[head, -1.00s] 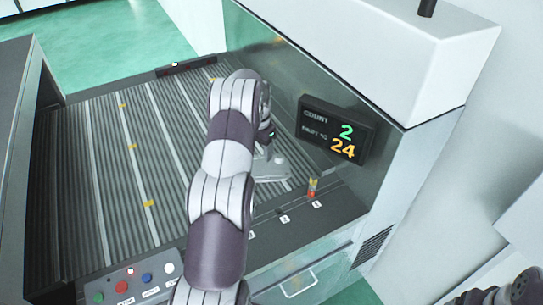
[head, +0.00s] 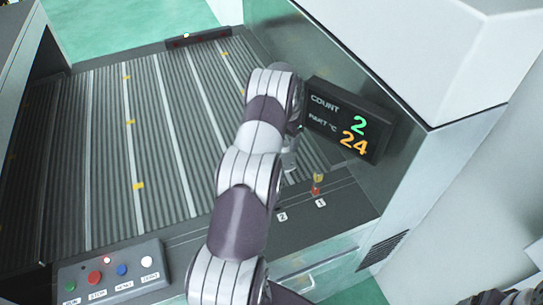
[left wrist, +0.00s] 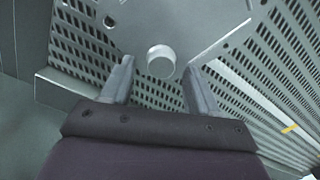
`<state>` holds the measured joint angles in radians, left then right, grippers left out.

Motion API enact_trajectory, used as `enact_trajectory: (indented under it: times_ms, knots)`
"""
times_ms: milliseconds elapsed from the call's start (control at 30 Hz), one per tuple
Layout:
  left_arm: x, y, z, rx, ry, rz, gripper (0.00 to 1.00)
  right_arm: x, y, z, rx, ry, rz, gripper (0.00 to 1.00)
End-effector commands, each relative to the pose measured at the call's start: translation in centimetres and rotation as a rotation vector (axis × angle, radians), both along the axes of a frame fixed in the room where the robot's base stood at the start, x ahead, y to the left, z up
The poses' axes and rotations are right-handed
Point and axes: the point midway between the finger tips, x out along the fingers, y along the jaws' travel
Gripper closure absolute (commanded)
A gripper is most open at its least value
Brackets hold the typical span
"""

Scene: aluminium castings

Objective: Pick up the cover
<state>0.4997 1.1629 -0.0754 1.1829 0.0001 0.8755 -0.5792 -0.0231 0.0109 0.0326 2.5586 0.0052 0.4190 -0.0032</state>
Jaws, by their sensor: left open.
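In the left wrist view, the cover (left wrist: 190,28) is a flat grey metal plate with a short round knob (left wrist: 162,61) on it. It lies over the slotted conveyor belt. My left gripper (left wrist: 160,67) is open, with one finger on each side of the knob's near side and nothing clamped. I cannot tell whether a finger touches the knob. In the head view my left arm hides most of the cover and the gripper. My right gripper does not show; only a bit of my right arm is at the bottom right corner.
The ribbed conveyor (head: 105,165) runs to the left of my arm. A display (head: 345,122) reading 2 and 24 hangs on the machine housing (head: 420,55) at the right. A button panel (head: 112,275) is at the front left. A small red and yellow item (head: 316,184) stands near label 1.

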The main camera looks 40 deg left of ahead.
Motion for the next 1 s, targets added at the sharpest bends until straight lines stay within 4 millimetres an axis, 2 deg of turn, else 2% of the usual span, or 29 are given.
enact_trajectory:
  times_ms: [33, 133, 300, 333, 500, 533, 833, 1000]
  knots:
    - [0.0, 0.1, 0.1, 0.001, -0.001, 0.001, 0.39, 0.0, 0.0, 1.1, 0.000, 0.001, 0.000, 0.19]
    - [0.1, 0.1, -0.9, 0.003, -0.004, 0.001, 0.39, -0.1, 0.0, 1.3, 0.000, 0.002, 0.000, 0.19]
    - [0.0, 0.1, -1.2, 0.003, -0.004, 0.002, 0.39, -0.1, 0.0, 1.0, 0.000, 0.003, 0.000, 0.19]
    - [0.0, 0.1, -1.2, 0.003, -0.004, 0.002, 0.43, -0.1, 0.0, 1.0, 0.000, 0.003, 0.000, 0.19]
    - [0.0, 0.1, -1.2, 0.003, -0.004, 0.002, 0.98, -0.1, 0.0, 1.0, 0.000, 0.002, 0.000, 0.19]
    - [0.0, 0.1, -1.2, 0.003, -0.004, 0.002, 1.00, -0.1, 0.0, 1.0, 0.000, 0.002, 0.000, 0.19]
    - [0.0, 0.1, -1.3, 0.002, -0.003, 0.002, 1.00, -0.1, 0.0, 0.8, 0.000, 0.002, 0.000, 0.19]
    - [-0.3, 0.3, -1.1, 0.002, -0.003, 0.003, 1.00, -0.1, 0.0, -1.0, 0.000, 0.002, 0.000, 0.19]
